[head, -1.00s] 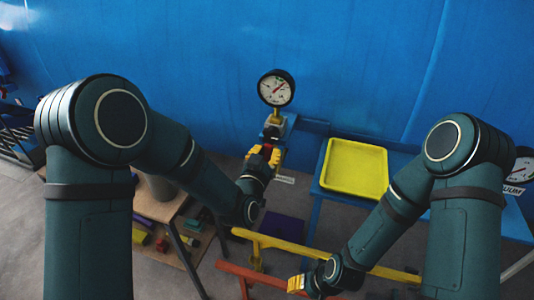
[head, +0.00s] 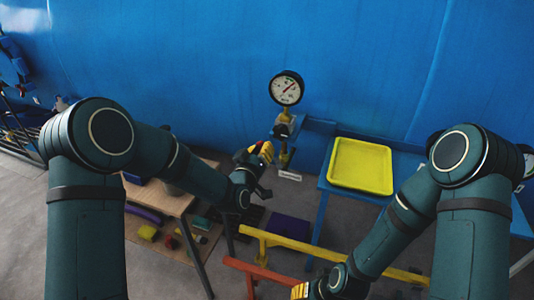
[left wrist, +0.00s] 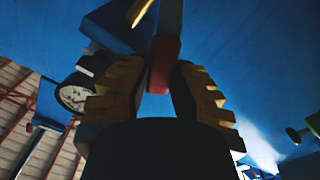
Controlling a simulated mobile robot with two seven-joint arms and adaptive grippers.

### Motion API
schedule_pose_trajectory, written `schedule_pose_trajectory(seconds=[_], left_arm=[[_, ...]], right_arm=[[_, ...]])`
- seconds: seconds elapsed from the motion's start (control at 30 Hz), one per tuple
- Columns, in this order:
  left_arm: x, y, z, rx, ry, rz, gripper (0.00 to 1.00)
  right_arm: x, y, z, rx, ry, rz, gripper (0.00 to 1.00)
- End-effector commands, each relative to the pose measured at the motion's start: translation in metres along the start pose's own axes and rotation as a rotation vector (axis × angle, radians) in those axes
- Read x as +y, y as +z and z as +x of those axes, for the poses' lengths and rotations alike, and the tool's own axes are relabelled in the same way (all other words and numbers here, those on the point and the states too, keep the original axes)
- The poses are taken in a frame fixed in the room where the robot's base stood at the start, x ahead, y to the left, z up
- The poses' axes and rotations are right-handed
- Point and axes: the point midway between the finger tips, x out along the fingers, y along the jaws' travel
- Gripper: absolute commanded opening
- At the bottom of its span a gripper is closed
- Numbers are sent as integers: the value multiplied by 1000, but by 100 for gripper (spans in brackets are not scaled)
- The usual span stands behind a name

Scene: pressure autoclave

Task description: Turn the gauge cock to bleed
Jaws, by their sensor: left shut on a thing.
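The round white pressure gauge (head: 286,88) stands in front of the blue wall, with the gauge cock (head: 284,127) on its brass stem just below. My left gripper (head: 262,150) is left of and slightly below the cock. In the left wrist view its yellow fingers (left wrist: 158,85) are shut on a red handle (left wrist: 163,62), which looks like the cock's lever; the gauge (left wrist: 72,97) shows at the left. The fingers hide part of the handle and its joint to the cock. My right gripper (head: 301,291) is at the bottom edge, partly cut off, away from the cock.
A yellow tray (head: 360,165) sits on a blue table at the right. A yellow rail (head: 330,256) and an orange rail cross below. A wooden bench (head: 160,197) with small items stands at the left. A small white label (head: 289,175) is under the cock.

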Motion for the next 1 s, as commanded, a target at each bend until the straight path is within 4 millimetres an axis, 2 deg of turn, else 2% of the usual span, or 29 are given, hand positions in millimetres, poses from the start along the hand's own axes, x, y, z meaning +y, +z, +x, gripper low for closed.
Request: schedule_pose_trajectory(seconds=[0.5,1.0], left_arm=[[-45,10,1,5,-2,-494,0],[-72,34,2,5,1,-905,0]], right_arm=[[0,0,0,1,0,0,47],[0,0,0,0,0,0,47]])
